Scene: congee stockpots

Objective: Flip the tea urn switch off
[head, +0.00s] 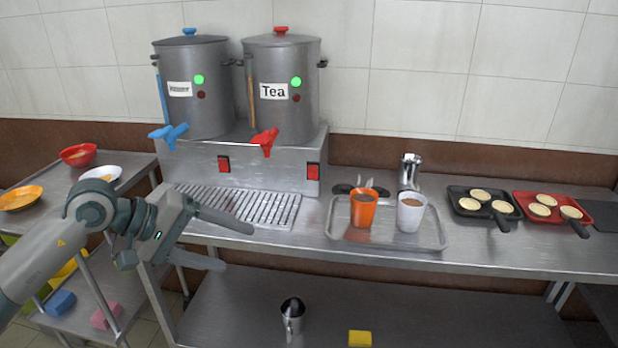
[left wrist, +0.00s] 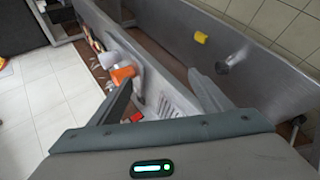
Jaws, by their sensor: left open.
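The grey tea urn (head: 283,85), labelled Tea, stands on a steel base with its green light lit and a dark red light below. It has a red lid knob and a red tap (head: 265,141). Two red switches are on the base front: the right switch (head: 313,171) is below the tea urn, the left switch (head: 223,163) below the other urn. My left gripper (head: 237,247) is open and empty, in front of the drip grate, apart from both switches. Its fingers also show in the left wrist view (left wrist: 163,84). My right gripper is out of view.
The blue-tapped urn (head: 192,90) stands left of the tea urn. A tray (head: 390,243) with an orange cup (head: 362,211) and a white cup (head: 411,214) lies right of the grate (head: 240,206). A metal jug (head: 292,315) and yellow block (head: 359,338) are on the lower shelf.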

